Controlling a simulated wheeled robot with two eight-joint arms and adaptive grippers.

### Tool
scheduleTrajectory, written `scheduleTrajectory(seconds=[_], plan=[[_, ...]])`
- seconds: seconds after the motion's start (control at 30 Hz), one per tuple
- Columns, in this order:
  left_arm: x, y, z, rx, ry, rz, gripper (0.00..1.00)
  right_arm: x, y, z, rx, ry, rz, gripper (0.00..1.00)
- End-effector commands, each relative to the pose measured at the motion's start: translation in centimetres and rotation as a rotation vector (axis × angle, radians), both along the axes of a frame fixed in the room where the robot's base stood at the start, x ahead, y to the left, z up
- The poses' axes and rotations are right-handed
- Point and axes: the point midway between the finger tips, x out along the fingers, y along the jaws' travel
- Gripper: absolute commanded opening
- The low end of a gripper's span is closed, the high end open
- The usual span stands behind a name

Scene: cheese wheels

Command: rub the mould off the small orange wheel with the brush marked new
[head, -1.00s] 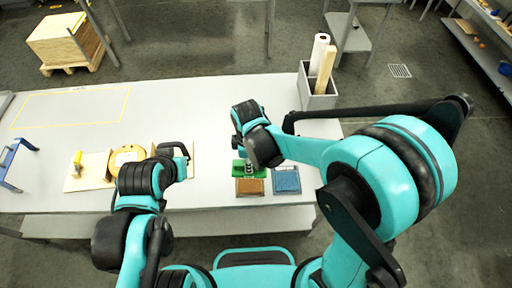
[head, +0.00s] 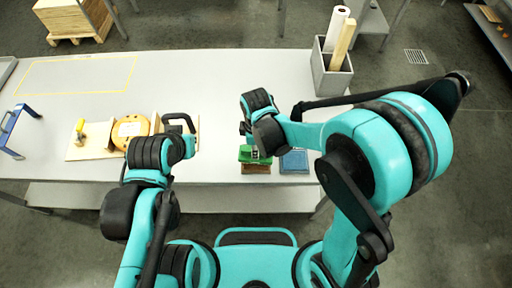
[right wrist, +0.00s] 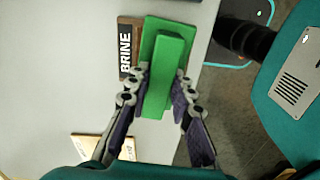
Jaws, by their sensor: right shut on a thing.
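The orange wheel (head: 130,128) lies on a pale board (head: 76,152) at the left of the table in the head view; my left arm partly covers it. I cannot make out mould on it. My right gripper (right wrist: 162,90) is shut on a green brush (right wrist: 172,55) by its raised handle, shown in the right wrist view. In the head view the brush (head: 254,154) overlaps a brown block. No "new" mark is readable on it. My left gripper (head: 180,122) is just right of the wheel; its fingers do not show clearly.
The brown block (right wrist: 127,55) reads BRINE. A blue pad (head: 294,161) lies beside it. A small sign (right wrist: 98,146) shows at the lower left. A yellow object (head: 79,130) stands left of the wheel. A blue frame (head: 12,125) and a grey bin (head: 328,75) stand farther out. The middle is clear.

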Motion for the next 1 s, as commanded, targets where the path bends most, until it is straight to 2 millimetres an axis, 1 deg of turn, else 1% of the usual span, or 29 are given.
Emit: scheduleTrajectory(seconds=[0.53,1.0], plan=[[0.01,0.00,0.04,0.000,0.000,0.000,0.00,0.01,0.01,0.04,0.000,0.000,0.000,0.00],[0.00,0.00,-0.48,0.000,0.000,0.000,0.00,0.01,0.01,-0.51,0.000,0.000,0.000,0.00]])
